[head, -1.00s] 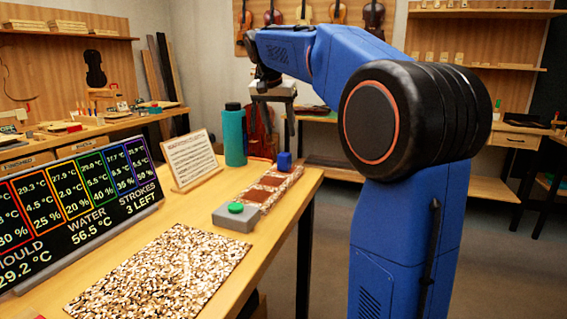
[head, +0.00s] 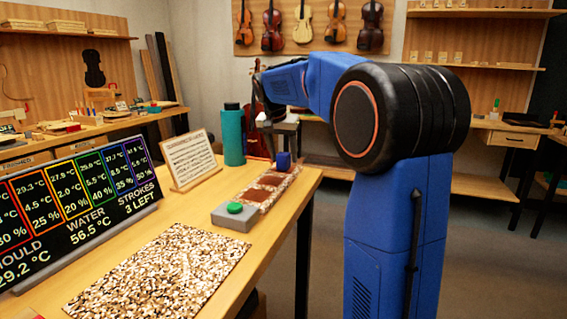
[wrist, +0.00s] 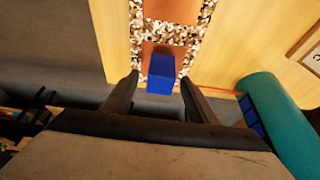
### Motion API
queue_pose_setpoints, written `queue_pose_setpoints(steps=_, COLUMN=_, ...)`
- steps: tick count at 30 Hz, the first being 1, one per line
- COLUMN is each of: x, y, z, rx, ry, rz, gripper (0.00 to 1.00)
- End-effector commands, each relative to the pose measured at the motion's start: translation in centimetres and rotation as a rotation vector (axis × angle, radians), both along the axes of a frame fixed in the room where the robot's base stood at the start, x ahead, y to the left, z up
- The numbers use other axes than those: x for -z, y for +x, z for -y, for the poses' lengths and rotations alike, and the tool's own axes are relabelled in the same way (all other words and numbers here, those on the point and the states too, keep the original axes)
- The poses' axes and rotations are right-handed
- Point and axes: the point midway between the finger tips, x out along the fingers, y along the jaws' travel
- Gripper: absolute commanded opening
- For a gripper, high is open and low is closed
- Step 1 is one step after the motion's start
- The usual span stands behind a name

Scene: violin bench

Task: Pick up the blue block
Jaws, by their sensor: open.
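The blue block (head: 283,160) stands at the far end of a speckled strip with brown panels, near the bench's far right corner. In the wrist view the blue block (wrist: 161,73) lies between and just beyond the fingertips of my gripper (wrist: 158,80). My gripper is open, with one finger on each side of the block and a visible gap to each. In the head view my gripper (head: 284,150) is over the block and its fingers partly cover it.
A teal bottle (head: 233,135) stands close to the left of the block; it also shows in the wrist view (wrist: 275,115). The speckled strip (head: 258,197), a grey box with a green button (head: 234,215), a speckled mat (head: 160,275), a music stand (head: 189,160) and a display panel (head: 75,210) share the bench.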

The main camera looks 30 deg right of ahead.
Motion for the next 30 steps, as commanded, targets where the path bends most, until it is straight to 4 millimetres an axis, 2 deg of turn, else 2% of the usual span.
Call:
queue_pose_setpoints(steps=3, x=0.6, y=0.2, z=0.2, rx=0.000, ry=0.000, rz=0.001, gripper=0.53)
queue_pose_setpoints(steps=8, x=0.6, y=0.2, z=0.2, rx=0.000, ry=0.000, rz=0.001, gripper=0.53)
queue_pose_setpoints(steps=11, x=0.6, y=0.2, z=0.2, rx=0.000, ry=0.000, rz=0.001, gripper=0.34)
queue_pose_setpoints(steps=14, x=0.6, y=0.2, z=0.2, rx=0.000, ry=0.000, rz=0.001, gripper=0.10)
queue_pose_setpoints(steps=23, x=0.5, y=0.2, z=0.2, rx=-0.001, ry=0.000, rz=0.003, gripper=0.09)
queue_pose_setpoints(steps=26, x=-0.2, y=0.2, z=0.2, rx=-0.001, ry=0.000, rz=0.003, gripper=0.09)
queue_pose_setpoints(steps=30, x=-2.3, y=0.2, z=0.2, rx=0.000, ry=0.000, rz=0.004, gripper=0.09)
